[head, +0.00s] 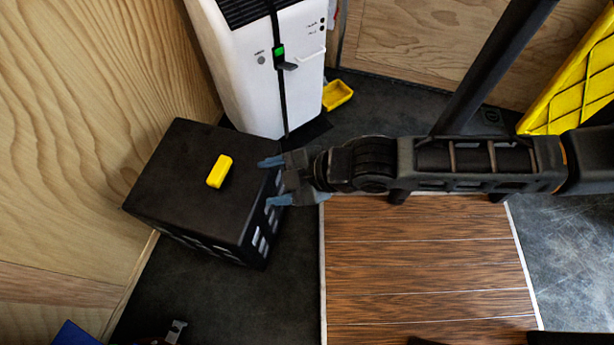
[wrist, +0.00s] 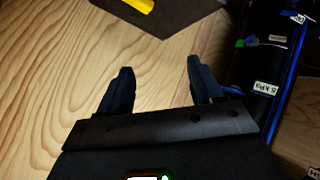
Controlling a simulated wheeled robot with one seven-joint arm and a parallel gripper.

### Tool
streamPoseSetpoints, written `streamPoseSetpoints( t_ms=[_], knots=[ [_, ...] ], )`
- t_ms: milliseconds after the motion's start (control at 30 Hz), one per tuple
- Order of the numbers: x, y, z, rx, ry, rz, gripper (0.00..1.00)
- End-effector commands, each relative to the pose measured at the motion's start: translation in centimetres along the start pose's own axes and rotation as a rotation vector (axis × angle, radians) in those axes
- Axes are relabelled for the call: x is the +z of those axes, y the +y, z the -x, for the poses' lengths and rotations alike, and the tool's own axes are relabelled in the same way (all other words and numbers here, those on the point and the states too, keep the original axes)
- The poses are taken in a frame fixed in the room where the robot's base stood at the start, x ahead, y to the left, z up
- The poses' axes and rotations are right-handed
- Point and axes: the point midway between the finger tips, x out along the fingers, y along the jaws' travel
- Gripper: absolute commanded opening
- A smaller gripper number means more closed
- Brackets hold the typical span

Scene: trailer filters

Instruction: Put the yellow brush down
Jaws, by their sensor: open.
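The yellow brush (head: 219,171), a small block-like piece, lies on top of the black box (head: 165,190). My gripper (head: 270,181) is open and empty at the right edge of the box, apart from the brush. In the wrist view my gripper (wrist: 159,66) shows two spread dark fingers with nothing between them. The brush (wrist: 143,4) is cut off by the top edge there, on a dark surface beyond the fingers.
A white appliance (head: 268,70) with a black strap stands behind the box. A yellow tray (head: 337,95) lies on the dark floor beside it. A wooden wall (head: 90,110) is at left. A brown plank panel (head: 420,270) covers the floor at front.

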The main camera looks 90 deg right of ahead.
Motion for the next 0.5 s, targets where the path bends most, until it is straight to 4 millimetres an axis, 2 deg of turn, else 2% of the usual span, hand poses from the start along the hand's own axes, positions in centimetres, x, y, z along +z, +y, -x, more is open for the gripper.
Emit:
streamPoseSetpoints(
  t_ms=[33, 200, 333, 500],
  knots=[
    [-1.2, -0.7, 2.5, -0.002, 0.055, -0.065, 0.66],
    [-6.1, -1.2, 9.6, -0.011, 0.249, -0.317, 0.66],
    [-9.0, -0.9, 13.4, -0.029, 0.352, -0.462, 0.66],
    [-10.7, -0.6, 15.6, -0.043, 0.412, -0.551, 0.66]
  ],
)
